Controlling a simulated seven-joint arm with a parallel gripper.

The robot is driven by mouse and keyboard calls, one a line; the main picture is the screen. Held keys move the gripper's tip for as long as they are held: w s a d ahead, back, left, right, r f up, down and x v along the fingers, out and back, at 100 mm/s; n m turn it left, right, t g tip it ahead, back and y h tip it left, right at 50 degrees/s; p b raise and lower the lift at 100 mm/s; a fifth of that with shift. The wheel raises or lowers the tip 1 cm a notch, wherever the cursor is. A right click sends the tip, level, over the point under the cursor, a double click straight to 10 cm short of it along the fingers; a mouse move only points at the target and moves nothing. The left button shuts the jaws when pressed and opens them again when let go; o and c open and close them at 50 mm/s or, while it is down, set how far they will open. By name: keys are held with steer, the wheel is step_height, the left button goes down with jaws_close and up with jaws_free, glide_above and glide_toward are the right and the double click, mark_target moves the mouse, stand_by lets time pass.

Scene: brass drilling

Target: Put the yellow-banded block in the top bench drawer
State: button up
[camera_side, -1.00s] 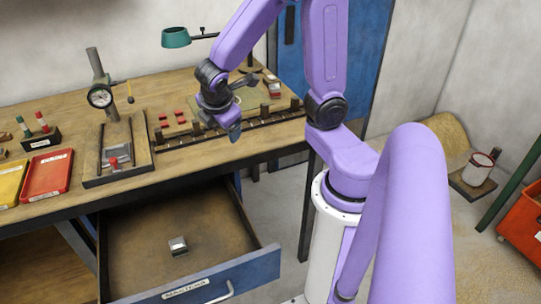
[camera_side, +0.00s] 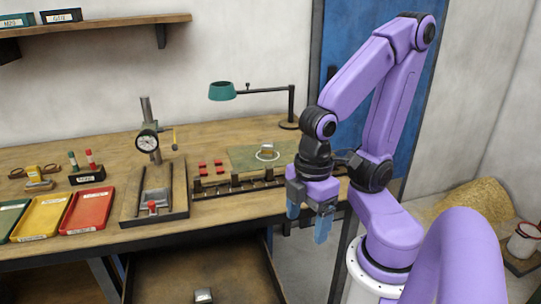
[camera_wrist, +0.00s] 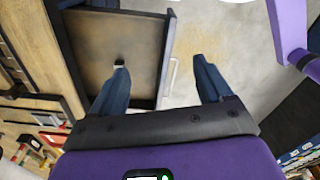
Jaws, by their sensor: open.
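My gripper (camera_side: 308,218) is open and empty, fingers pointing down, near the front edge at the bench's right end in the side view. Its two fingers also show spread apart in the wrist view (camera_wrist: 160,66). The open bench drawer (camera_side: 150,280) is below and left of it, cut off by the side picture's bottom edge. A small silvery block (camera_side: 203,296) lies in the drawer and shows in the wrist view (camera_wrist: 119,62). I cannot make out a yellow band on it. Another small metallic block (camera_side: 268,149) sits on the green mat.
A low slotted rack (camera_side: 240,184) runs along the bench front. A drill-stand-like gauge post (camera_side: 147,140) stands left of it. Red (camera_side: 88,209) and yellow (camera_side: 42,216) trays lie at left. A green lamp (camera_side: 222,91) overhangs the back. Floor right of the drawer looks clear.

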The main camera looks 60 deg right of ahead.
steer(key=w+r+m+t, duration=0.15)
steer(key=w+m, duration=0.55)
steer(key=w, duration=0.8)
steer(key=w+d+r+m+h, duration=0.1)
steer(key=w+d+m+h, duration=0.1)
steer(key=w+d+m, duration=0.85)
steer(key=m+h, duration=0.2)
steer(key=m, duration=0.7)
glide_above(267, 145)
steer(key=a, duration=0.1)
steer(key=f, duration=1.1)
steer(key=shift+s+f, duration=0.2)
steer(key=shift+f, duration=0.05)
steer(key=shift+n+h, duration=0.25)
steer(key=shift+h, duration=0.05)
steer(key=shift+a+x, duration=0.15)
steer(key=shift+x, duration=1.4)
steer(key=shift+a+x, duration=0.15)
steer(key=shift+x, duration=1.35)
steer(key=shift+s+f, duration=0.15)
